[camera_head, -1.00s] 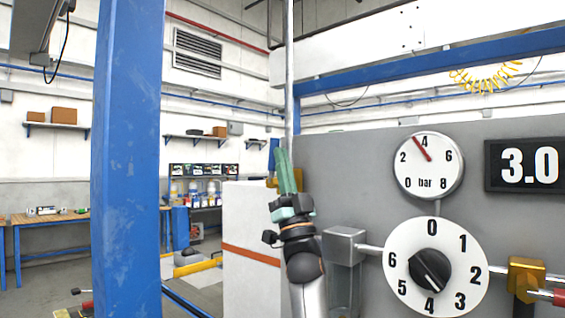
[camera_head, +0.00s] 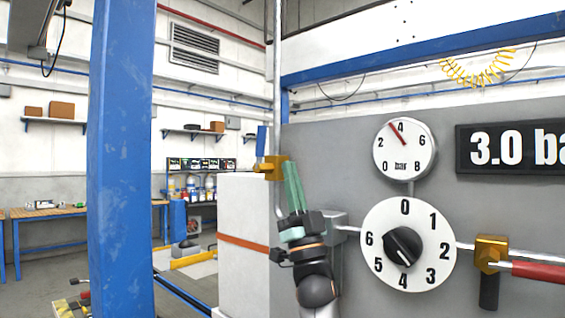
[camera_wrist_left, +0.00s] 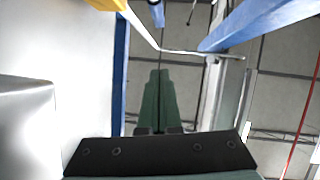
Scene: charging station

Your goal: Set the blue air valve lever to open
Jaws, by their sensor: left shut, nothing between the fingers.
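The blue air valve lever (camera_head: 262,140) stands upright on its brass valve body (camera_head: 270,167) at the left edge of the grey panel in the head view. My left gripper (camera_head: 291,165) points up with its green fingers shut and empty. The fingertips appear just right of the brass body, and the lever shows left of them; the depth gap is unclear. In the left wrist view the shut fingers (camera_wrist_left: 160,72) are in the middle. A yellow piece (camera_wrist_left: 105,4) shows at the top left there, likely the brass body. My right gripper is not in view.
The grey panel (camera_head: 340,135) carries a pressure gauge (camera_head: 405,149), a numbered dial (camera_head: 409,245), a display reading 3.0 (camera_head: 510,149) and a red-handled valve (camera_head: 490,253). A white cabinet (camera_head: 243,205) stands left of my arm. A blue post (camera_head: 122,160) rises farther left.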

